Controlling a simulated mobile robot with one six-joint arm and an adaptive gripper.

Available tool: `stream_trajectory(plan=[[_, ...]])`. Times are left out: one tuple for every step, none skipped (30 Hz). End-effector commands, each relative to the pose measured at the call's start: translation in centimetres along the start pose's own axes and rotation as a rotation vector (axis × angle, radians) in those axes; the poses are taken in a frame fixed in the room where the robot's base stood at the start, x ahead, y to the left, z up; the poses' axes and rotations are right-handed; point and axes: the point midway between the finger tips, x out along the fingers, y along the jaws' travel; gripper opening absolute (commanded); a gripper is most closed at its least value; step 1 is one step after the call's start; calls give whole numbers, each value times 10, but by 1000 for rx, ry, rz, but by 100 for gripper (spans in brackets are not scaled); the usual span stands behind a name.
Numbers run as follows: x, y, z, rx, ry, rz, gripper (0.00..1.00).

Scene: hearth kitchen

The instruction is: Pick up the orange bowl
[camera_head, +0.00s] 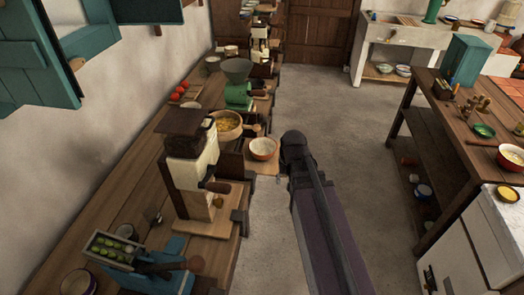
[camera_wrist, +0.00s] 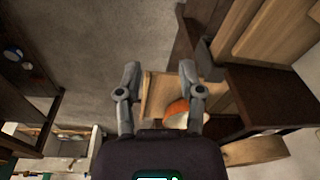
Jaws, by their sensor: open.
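The orange bowl (camera_head: 263,149) has a pale inside and an orange outer side. In the head view it sits on a small wooden board at the edge of the left counter. In the wrist view the orange bowl (camera_wrist: 177,108) shows below the fingertips, partly hidden by the right finger and the palm. The bowl lies off toward the right finger. In the head view my dark arm reaches to just right of the bowl, and its fingers are hidden.
A wooden bowl with yellowish contents (camera_head: 229,124) stands left of the orange bowl. A green grinder (camera_head: 237,88) and a cream-and-brown grinder (camera_head: 190,165) stand along the counter (camera_head: 122,190). The floor (camera_head: 365,130) is clear toward the right-hand table (camera_head: 452,112).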

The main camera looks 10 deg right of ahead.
Motion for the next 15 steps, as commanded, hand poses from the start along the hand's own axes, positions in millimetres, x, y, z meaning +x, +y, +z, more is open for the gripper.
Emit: stream_trajectory(plan=[[-4,1,-29,30,35,-15,49],[-5,1,-43,47,56,-24,49],[-7,1,-61,73,87,-39,49],[-8,2,-75,92,110,-50,49],[-10,3,-88,112,134,-60,49],[-12,4,-106,139,164,-75,49],[-14,5,-118,158,186,-86,49],[-15,6,-130,177,206,-96,49],[-17,8,-144,198,231,-109,49],[-19,8,-153,214,249,-119,49],[-20,9,-161,228,263,-126,49],[-22,11,-170,243,281,-135,49],[-22,12,-176,253,291,-141,49],[-23,12,-180,261,300,-146,49],[-24,13,-184,270,308,-151,49]])
